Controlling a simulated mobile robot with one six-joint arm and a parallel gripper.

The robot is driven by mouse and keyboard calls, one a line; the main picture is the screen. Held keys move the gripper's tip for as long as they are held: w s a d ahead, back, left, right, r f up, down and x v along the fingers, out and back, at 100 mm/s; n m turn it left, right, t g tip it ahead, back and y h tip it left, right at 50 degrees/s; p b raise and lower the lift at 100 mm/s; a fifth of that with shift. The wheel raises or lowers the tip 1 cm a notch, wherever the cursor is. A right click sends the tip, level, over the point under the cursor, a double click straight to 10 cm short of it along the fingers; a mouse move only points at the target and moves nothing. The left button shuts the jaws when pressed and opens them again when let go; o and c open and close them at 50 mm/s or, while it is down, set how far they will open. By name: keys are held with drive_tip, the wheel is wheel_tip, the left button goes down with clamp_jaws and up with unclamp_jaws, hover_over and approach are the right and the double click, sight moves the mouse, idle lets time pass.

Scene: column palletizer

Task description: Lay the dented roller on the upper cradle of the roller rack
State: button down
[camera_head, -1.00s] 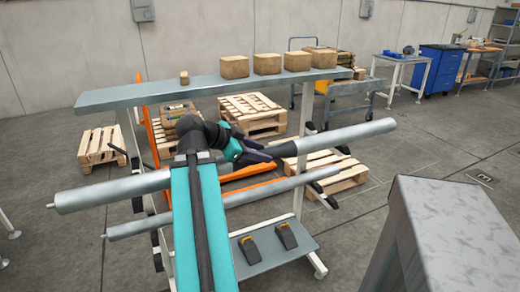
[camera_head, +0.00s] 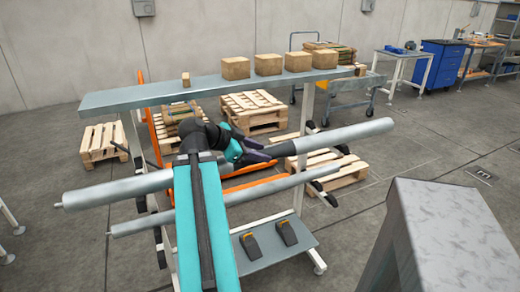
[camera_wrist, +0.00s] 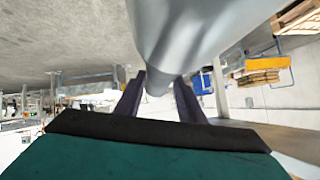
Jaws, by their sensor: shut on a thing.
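A long grey roller (camera_head: 345,135) runs across the head view, its middle behind my arm; I cannot make out a dent. My gripper (camera_head: 276,153) is shut on this roller. In the wrist view, the roller (camera_wrist: 180,35) lies between my two dark fingers (camera_wrist: 160,92). The roller rack (camera_head: 302,115) has white uprights and black cradle arms. An upper cradle arm (camera_head: 343,149) is close by the held roller's right part; I cannot tell whether they touch. A second, thinner roller (camera_head: 270,189) lies lower on the rack.
The rack's top shelf (camera_head: 150,94) carries several brown blocks (camera_head: 268,64) above the roller. Its bottom shelf (camera_head: 300,246) holds two dark wedges (camera_head: 285,232). A grey block-like top (camera_head: 440,215) stands at right front. Pallets (camera_head: 250,110) and a trolley stand behind.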

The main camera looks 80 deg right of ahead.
drive_tip(key=shift+w+d+r+p, duration=0.15)
drive_tip(key=shift+w+d+p, duration=0.25)
drive_tip(key=shift+p, duration=1.4)
drive_tip(key=shift+w+d+p, duration=0.2)
drive_tip(key=shift+d+p, duration=0.1)
drive_tip(key=shift+p, duration=0.1)
